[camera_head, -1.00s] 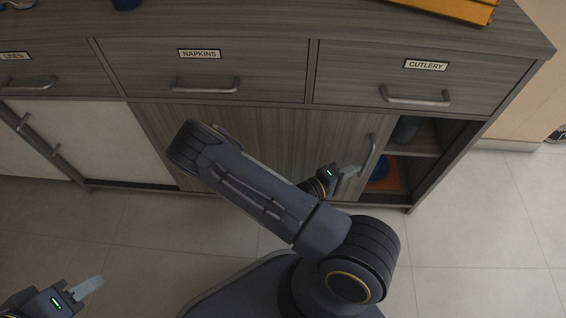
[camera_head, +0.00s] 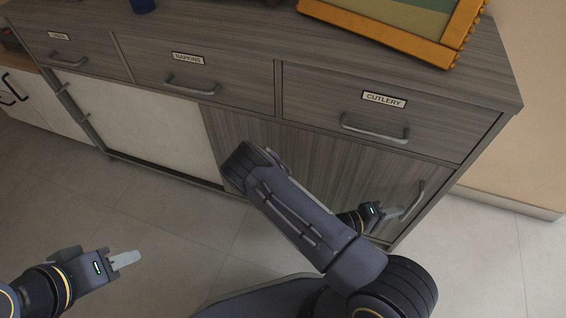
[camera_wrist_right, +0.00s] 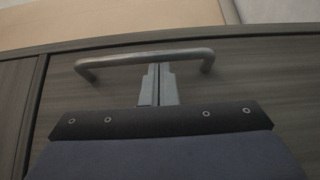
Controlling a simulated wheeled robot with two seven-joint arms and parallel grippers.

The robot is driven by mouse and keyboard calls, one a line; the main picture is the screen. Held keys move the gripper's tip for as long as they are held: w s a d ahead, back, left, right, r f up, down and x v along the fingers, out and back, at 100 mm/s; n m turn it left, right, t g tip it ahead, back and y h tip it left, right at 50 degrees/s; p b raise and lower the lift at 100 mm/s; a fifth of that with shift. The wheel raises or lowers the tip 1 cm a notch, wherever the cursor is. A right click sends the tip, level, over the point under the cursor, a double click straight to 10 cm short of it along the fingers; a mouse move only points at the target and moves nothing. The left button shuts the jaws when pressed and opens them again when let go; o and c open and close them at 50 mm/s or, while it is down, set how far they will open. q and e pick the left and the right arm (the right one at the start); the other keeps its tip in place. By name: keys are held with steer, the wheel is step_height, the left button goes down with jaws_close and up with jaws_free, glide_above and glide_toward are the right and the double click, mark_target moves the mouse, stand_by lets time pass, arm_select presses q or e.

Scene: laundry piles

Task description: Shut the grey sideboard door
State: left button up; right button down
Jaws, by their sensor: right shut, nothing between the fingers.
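The grey sliding door (camera_head: 320,155) of the sideboard covers the right part of the lower front, under the cutlery drawer. No open gap shows at its right edge in the head view. Its bar handle (camera_head: 412,202) is near that right edge. My right gripper (camera_head: 393,213) is at the handle, with its fingers shut and empty. In the right wrist view the fingers (camera_wrist_right: 157,82) are together close to the handle (camera_wrist_right: 145,58); I cannot tell whether they touch it. My left gripper (camera_head: 126,260) hangs over the floor at the lower left; its finger opening is unclear.
A white door (camera_head: 150,130) covers the left part of the front. Labelled drawers, including cutlery (camera_head: 370,115), are closed above. An orange-framed board (camera_head: 400,35) and a blue object (camera_head: 142,5) are on top. Tiled floor (camera_head: 490,235) is clear at the right.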

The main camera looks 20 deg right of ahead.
steer(key=shift+s+d+r, duration=0.1)
steer(key=shift+s+d, duration=0.15)
